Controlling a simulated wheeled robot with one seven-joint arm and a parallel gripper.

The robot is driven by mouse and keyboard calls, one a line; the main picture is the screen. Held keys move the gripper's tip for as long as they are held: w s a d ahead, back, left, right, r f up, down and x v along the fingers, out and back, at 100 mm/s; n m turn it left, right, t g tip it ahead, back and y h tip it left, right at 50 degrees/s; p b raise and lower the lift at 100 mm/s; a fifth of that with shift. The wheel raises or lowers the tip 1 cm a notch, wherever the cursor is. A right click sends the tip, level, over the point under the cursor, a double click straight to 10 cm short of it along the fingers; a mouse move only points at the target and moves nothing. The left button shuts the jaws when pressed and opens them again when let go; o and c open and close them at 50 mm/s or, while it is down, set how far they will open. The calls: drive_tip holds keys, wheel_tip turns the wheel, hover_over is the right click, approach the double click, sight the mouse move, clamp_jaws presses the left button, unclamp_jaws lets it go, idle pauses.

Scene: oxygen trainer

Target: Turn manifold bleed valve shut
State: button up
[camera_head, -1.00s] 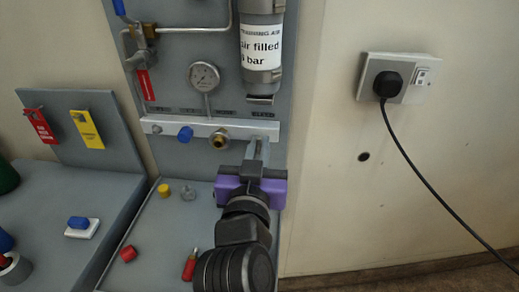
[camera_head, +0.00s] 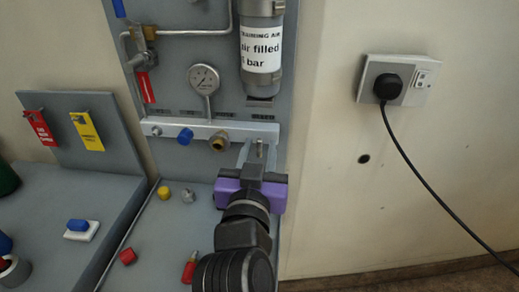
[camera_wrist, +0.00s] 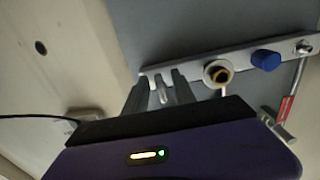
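The manifold (camera_head: 215,128) is a pale horizontal bar on the grey panel. At its right end, below the rightmost label, is the small metal bleed valve (camera_head: 259,148). My gripper (camera_head: 257,155), with a purple body, reaches up to it from below. In the wrist view the two grey fingers of my gripper (camera_wrist: 160,92) stand apart, with the metal valve part (camera_wrist: 161,91) between them. Gaps show on both sides, so the fingers look open around it and not clamped. The gripper hides part of the panel below the valve.
A brass fitting (camera_head: 219,141) and a blue knob (camera_head: 186,136) sit left of the valve on the bar. A pressure gauge (camera_head: 204,79) and a labelled cylinder (camera_head: 261,48) are above. Loose caps lie on the tray below. A wall socket (camera_head: 398,79) with a cable is at right.

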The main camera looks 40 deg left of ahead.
drive_tip(key=v, duration=0.7)
drive_tip(key=shift+s+d, duration=0.2)
drive_tip(key=shift+s, duration=0.1)
wheel_tip(320, 180, up, 3)
drive_tip(key=s+n+y, duration=0.2)
drive_tip(key=y, duration=0.2)
drive_tip(key=s+d+f+m+t+h, duration=0.1)
drive_tip(key=s+d+f+h, duration=0.1)
drive_tip(key=d+f, duration=0.5)
drive_tip(key=s+d+f+m+h, duration=0.1)
drive_tip(key=s+d+f+h, duration=0.15)
drive_tip(key=d, duration=0.95)
drive_tip(key=s+d+f+m+t+h, duration=0.1)
drive_tip(key=s+d+f, duration=0.3)
drive_tip(key=d, duration=0.5)
drive_tip(key=s+d+f+m+g+h, duration=0.1)
drive_tip(key=s+d+f+m+h, duration=0.25)
drive_tip(key=s+d, duration=0.3)
drive_tip(key=s+d+f+m+g+h, duration=0.1)
drive_tip(key=s+d+f+m+h, duration=0.1)
drive_tip(key=s+d+f+h, duration=0.35)
drive_tip(key=s+d+r+y+p, duration=0.1)
drive_tip(key=d+r+p, duration=0.2)
drive_tip(key=r+p, duration=1.1)
drive_tip(key=shift+r+g, duration=0.3)
drive_tip(key=shift+r, duration=0.25)
